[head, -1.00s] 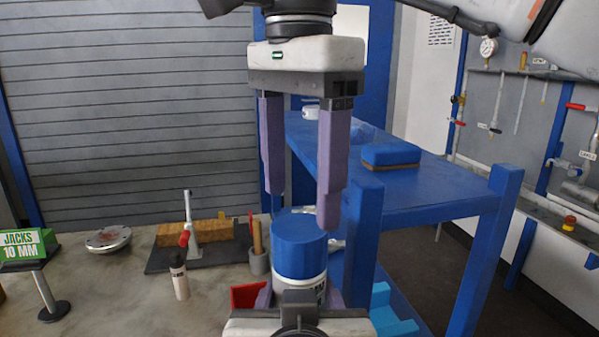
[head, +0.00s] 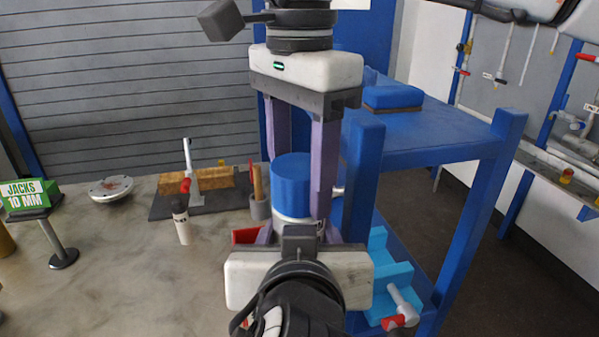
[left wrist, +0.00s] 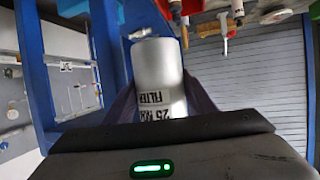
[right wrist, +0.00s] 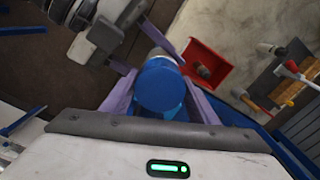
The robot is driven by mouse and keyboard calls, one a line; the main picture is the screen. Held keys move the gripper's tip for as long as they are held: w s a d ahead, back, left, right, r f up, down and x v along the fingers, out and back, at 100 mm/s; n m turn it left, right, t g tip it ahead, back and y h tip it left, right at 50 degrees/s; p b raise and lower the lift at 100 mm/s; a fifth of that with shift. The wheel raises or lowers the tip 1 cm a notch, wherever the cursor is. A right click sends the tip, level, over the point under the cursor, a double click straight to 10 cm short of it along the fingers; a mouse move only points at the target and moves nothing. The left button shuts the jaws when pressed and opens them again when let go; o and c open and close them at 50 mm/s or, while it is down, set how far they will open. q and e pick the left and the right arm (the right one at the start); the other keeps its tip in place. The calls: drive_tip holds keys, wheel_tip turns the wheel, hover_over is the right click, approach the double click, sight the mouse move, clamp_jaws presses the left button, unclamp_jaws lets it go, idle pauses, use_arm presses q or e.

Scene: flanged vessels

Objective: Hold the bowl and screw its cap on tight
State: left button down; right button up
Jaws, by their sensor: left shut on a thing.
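The bowl (head: 292,222) is a pale upright cylinder with black lettering, in the lower middle of the head view. It shows close up in the left wrist view (left wrist: 157,65). My left gripper (head: 298,236) is shut on it from the near side. The blue cap (head: 292,178) sits on the bowl's top; how far it is threaded cannot be told. My right gripper (head: 303,188) hangs from above with its fingers on either side of the cap. In the right wrist view the fingers flank the cap (right wrist: 160,88) closely; firm contact cannot be told.
A blue bench (head: 450,150) with a blue block (head: 392,97) stands close on the right. Light-blue stepped blocks (head: 385,275) lie below it. A red bin (right wrist: 205,68) is beside the bowl. A jack sign (head: 28,196) stands at left.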

drive_tip(key=c, duration=0.4)
drive_tip(key=m, duration=0.5)
drive_tip(key=shift+m, duration=0.4)
drive_tip(key=m, duration=1.5)
drive_tip(key=shift+m, duration=0.3)
drive_tip(key=o, duration=1.2)
drive_tip(key=shift+o, duration=0.2)
wheel_tip(320, 180, up, 12)
